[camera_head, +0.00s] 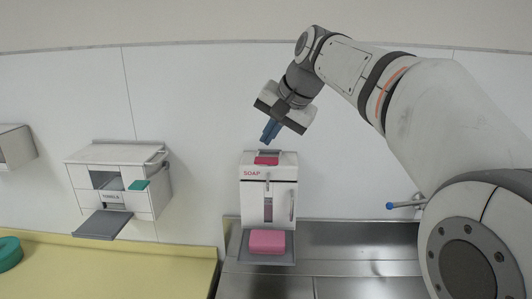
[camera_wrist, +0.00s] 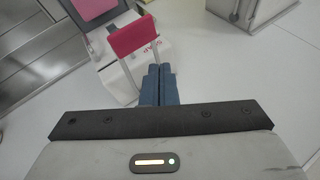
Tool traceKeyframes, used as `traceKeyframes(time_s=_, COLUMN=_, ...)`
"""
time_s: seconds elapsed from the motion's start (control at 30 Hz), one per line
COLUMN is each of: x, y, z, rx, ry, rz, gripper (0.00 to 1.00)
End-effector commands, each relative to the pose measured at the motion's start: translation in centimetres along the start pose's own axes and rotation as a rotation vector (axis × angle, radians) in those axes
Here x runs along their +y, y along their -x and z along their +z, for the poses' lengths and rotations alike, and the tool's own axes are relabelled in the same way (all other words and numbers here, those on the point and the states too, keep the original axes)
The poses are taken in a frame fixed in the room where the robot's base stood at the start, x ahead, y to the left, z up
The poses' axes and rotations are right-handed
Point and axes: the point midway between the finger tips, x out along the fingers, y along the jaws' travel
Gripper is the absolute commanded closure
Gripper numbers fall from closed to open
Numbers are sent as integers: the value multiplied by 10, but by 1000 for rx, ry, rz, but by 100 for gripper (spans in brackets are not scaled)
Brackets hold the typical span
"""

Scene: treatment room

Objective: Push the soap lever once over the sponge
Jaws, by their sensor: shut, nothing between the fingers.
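The white soap dispenser (camera_head: 269,187), marked SOAP, is mounted on the wall in the middle of the head view. Its red lever (camera_head: 266,160) is on top, and the lever (camera_wrist: 132,37) also shows large in the wrist view. A pink sponge (camera_head: 267,242) lies on the grey tray under the dispenser, and part of it shows in the wrist view (camera_wrist: 92,8). My gripper (camera_head: 270,134) is shut and empty, a little above the dispenser's top. In the wrist view its blue fingertips (camera_wrist: 158,70) appear just below and right of the lever; contact cannot be told.
A white towel dispenser (camera_head: 112,182) with a grey flap hangs on the wall to the left. A yellow counter (camera_head: 110,265) with a green round object (camera_head: 9,253) is at lower left. A metal sink (camera_head: 350,240) with a blue-tipped tap (camera_head: 391,205) is at right.

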Motion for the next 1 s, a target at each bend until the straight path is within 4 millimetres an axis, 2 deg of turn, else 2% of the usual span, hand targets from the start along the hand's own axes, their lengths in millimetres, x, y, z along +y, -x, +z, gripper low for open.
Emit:
traceKeyframes(time_s=0.03, x=-5, y=8, z=-4, rx=0, ry=0, rz=0, gripper=100)
traceKeyframes(time_s=0.33, x=-20, y=29, z=-19, rx=0, ry=0, rz=0, gripper=100)
traceKeyframes(time_s=1.0, x=-20, y=29, z=-20, rx=1, ry=0, rz=0, gripper=100)
